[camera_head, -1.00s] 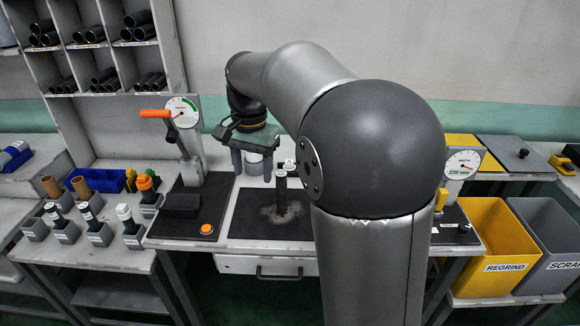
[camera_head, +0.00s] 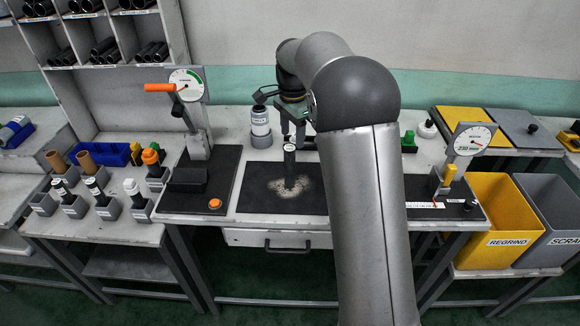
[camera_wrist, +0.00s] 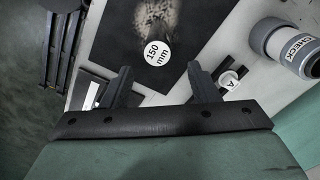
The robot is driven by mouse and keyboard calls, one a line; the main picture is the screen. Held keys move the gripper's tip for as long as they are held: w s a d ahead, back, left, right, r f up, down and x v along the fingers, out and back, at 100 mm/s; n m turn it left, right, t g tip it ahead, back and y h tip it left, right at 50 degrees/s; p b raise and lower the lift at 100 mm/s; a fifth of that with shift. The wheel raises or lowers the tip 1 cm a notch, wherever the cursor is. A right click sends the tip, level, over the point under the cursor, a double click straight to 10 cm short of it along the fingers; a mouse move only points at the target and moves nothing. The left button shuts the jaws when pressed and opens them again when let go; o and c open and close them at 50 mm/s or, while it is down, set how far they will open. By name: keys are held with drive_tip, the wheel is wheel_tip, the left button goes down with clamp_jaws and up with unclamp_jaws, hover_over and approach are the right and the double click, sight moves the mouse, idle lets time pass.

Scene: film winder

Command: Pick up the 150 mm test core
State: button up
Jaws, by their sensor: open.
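The 150 mm test core (camera_head: 289,172) is a dark upright cylinder with a pale top. It stands on the black mat (camera_head: 258,181) in the middle of the bench, amid a pale speckled patch. In the wrist view its white round top (camera_wrist: 157,52) reads "150 mm". My gripper (camera_head: 293,128) is open and empty, behind and above the core in the head view. In the wrist view my gripper (camera_wrist: 159,72) has one finger on each side, with the core's top just beyond the gap between the tips. Touching cannot be seen.
A white and grey CHECK cylinder (camera_head: 260,124) stands left of my gripper. A white top marked A (camera_wrist: 232,80) is close to the right finger in the wrist view. A lever gauge stand (camera_head: 198,142) is left of the mat, another dial (camera_head: 474,141) right.

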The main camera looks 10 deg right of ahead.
sight(290, 148)
drive_tip(key=shift+f, duration=0.7)
drive_tip(key=f, duration=0.1)
drive_tip(key=f+p, duration=0.1)
drive_tip(key=a+f, duration=0.1)
drive_tip(key=f, duration=0.1)
drive_tip(key=shift+s, duration=0.35)
drive_tip(key=shift+f, duration=0.6)
clamp_jaws()
